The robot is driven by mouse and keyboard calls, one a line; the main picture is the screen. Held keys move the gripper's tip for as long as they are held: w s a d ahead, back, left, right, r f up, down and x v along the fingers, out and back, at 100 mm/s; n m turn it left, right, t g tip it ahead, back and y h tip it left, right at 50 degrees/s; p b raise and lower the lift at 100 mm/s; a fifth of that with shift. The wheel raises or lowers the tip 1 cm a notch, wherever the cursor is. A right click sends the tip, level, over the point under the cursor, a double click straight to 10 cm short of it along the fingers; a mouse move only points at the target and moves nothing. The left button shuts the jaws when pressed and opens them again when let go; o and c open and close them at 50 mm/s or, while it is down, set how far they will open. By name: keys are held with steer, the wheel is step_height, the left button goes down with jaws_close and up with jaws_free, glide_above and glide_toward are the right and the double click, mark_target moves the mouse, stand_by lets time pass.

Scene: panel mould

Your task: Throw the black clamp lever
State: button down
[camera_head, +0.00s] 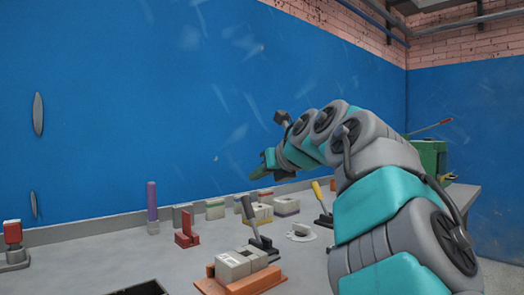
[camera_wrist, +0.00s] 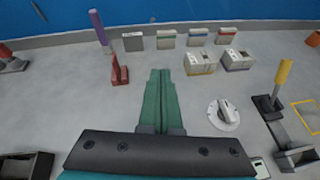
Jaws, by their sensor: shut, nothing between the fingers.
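A black lever (camera_head: 254,222) stands tilted up to the left at the grey mould block (camera_head: 240,263), which sits on an orange base (camera_head: 268,280) on the bench. I take it for the black clamp lever; it is not seen in the wrist view. My gripper (camera_head: 262,171) hangs above the back of the bench, higher than the lever and apart from it. In the wrist view its green fingers (camera_wrist: 160,76) lie side by side, shut and empty, over bare grey bench.
A yellow-handled lever (camera_head: 318,192) stands right of the mould, near a round white dial (camera_head: 301,232). A red toggle (camera_head: 187,230), a purple-handled post (camera_head: 152,205) and several small blocks (camera_wrist: 200,62) stand behind. A red-topped piece (camera_head: 13,240) is at far left.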

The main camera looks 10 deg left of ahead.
steer(key=shift+s+d+r+p, duration=0.1)
steer(key=shift+s+r, duration=0.15)
steer(key=shift+r, duration=0.6)
steer(key=shift+s+d+r+p, duration=0.1)
steer(key=shift+s+r, duration=0.1)
steer(key=shift+r, duration=0.65)
steer(key=shift+s+d+r+p, duration=0.1)
steer(key=shift+s+r, duration=0.15)
steer(key=shift+r, duration=0.6)
